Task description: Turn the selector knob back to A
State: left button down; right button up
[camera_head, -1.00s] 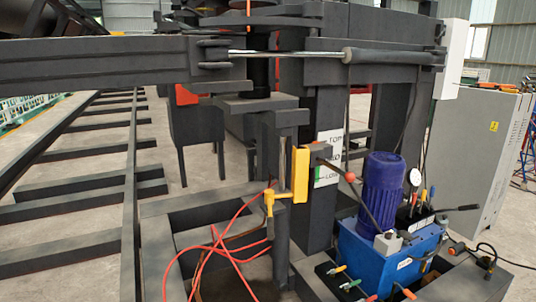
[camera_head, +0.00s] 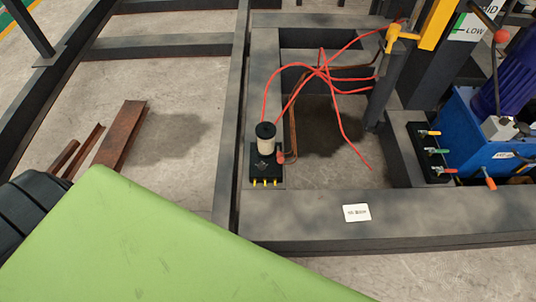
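I cannot make out a knob marked A in this view. A small black block (camera_head: 259,177) on the dark steel frame carries a pale cylinder with a black round cap (camera_head: 265,130). A small reddish knob (camera_head: 281,157) sits at its right side, and several yellow fittings show along its front. Any letters on it are too small to read. Neither of my grippers shows in the picture.
Red hoses (camera_head: 328,75) loop over the frame opening. A yellow bracket (camera_head: 437,24) stands at the top right. A white label (camera_head: 357,213) lies on the front beam. Rusty steel pieces (camera_head: 120,135) lie on the floor at left. A green surface (camera_head: 140,240) fills the lower left.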

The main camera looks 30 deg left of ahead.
aim_at(261, 165)
jog(key=u, duration=0.85)
